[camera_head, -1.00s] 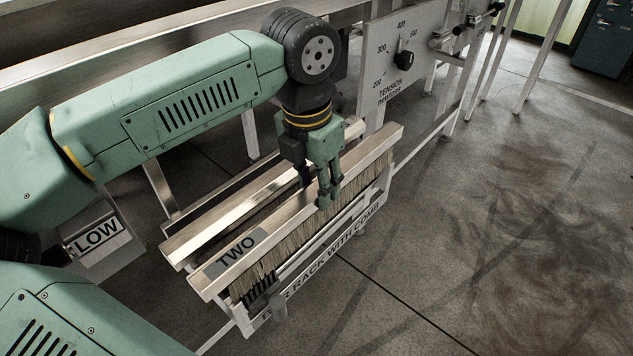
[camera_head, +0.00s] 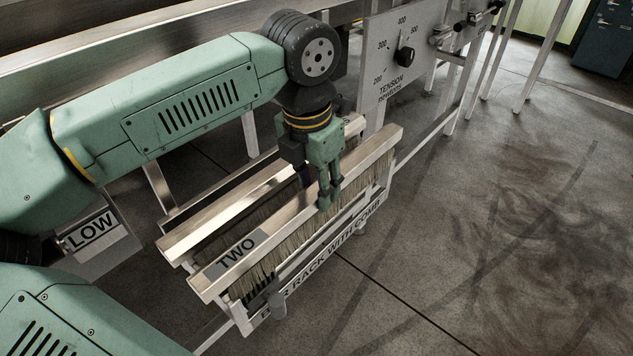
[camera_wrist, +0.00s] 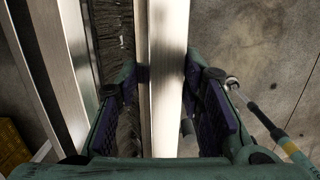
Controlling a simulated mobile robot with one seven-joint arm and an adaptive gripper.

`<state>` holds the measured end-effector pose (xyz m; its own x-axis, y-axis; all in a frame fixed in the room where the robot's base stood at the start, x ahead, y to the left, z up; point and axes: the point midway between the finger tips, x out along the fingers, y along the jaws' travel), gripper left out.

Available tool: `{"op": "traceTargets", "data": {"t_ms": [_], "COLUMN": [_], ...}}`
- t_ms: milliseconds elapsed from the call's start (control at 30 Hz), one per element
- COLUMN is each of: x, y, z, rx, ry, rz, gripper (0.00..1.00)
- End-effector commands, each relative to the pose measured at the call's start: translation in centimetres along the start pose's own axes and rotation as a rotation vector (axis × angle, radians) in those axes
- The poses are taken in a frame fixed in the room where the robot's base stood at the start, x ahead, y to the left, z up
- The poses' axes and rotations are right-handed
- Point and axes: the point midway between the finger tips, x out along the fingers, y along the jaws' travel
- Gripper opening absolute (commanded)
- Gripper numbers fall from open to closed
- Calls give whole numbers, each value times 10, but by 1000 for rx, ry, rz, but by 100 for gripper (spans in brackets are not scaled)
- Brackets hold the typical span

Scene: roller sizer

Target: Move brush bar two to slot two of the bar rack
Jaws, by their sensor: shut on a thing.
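Brush bar two (camera_head: 290,217) is a long pale metal bar with bristles below and a grey plate reading TWO near its near left end. My gripper (camera_head: 328,203) is shut on it past its middle, towards the far end. In the wrist view the bar (camera_wrist: 168,95) runs between the two finger pads (camera_wrist: 168,82). The bar lies along the front side of the bar rack (camera_head: 335,243), over its lettered front rail. Bristles and rail overlap in the picture, and I cannot tell whether the bar rests in a slot.
Another bristled bar (camera_head: 225,213) lies parallel, behind brush bar two on the rack. A plate reading LOW (camera_head: 92,232) is at the left. The tension dial panel (camera_head: 405,57) and a machine frame stand behind. The floor at the right is clear.

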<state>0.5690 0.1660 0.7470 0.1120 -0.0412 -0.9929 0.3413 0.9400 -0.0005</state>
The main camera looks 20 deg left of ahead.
Motion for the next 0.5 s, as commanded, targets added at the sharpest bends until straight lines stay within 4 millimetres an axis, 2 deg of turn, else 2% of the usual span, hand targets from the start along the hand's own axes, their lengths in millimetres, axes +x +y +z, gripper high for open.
{"op": "traceTargets", "data": {"t_ms": [500], "x": [13], "y": [0], "z": [-1], "rx": [0], "ry": [-1], "rz": [0], "gripper": [0]}}
